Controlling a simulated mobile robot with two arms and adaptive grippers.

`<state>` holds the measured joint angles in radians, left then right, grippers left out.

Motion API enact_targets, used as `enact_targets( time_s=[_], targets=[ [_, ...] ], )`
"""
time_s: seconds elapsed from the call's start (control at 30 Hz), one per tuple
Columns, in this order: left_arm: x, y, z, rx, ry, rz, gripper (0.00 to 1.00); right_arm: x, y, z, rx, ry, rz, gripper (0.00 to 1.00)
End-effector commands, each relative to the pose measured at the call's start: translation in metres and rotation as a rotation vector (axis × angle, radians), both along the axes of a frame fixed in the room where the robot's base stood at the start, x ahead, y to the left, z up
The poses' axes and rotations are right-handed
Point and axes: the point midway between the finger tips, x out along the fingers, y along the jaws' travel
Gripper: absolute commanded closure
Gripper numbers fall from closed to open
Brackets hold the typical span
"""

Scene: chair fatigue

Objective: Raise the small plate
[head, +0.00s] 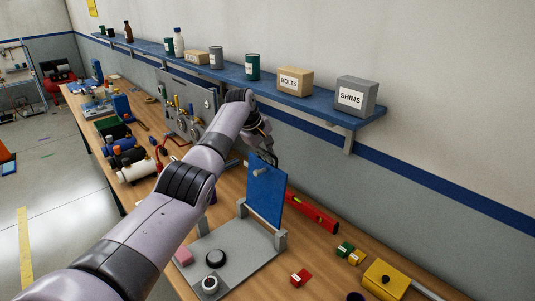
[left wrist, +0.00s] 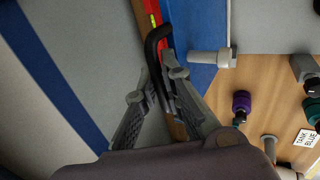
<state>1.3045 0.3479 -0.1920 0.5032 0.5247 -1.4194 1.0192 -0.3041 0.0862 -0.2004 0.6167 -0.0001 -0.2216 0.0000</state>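The small plate is a blue panel (head: 266,192) standing nearly upright between two grey posts at the back of a grey base (head: 238,252). A grey peg sticks out of its front face. In the left wrist view the blue plate (left wrist: 195,84) shows beside a black curved handle (left wrist: 154,52). My left gripper (head: 262,148) is at the plate's top edge, partly hidden by my arm in the head view. In the wrist view its fingertips (left wrist: 155,84) are close together on both sides of the handle and look shut on it. My right gripper is not in view.
A red level (head: 312,212) lies behind the plate. Small red (head: 301,277) and green (head: 345,249) blocks and a yellow box (head: 386,280) are to the right. A blue shelf (head: 330,113) with boxes and cans hangs above.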

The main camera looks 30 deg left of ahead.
Motion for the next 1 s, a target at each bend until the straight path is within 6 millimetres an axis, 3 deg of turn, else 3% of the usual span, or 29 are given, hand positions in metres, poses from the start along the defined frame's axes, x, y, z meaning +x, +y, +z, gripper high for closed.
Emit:
enact_targets(
  time_s=[0.3,0.67,0.87,1.0],
  targets=[
    [-0.001,0.0,-0.003,0.0,0.006,-0.001,0.71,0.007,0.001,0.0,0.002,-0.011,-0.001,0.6],
    [-0.001,0.0,-0.003,0.0,0.006,-0.002,0.71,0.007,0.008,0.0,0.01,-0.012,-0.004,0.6],
    [-0.006,0.002,0.012,0.001,0.001,-0.004,0.71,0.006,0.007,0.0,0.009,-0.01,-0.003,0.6],
    [-0.016,0.007,0.035,0.001,-0.003,-0.002,0.71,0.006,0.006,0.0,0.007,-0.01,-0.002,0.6]
  ],
)
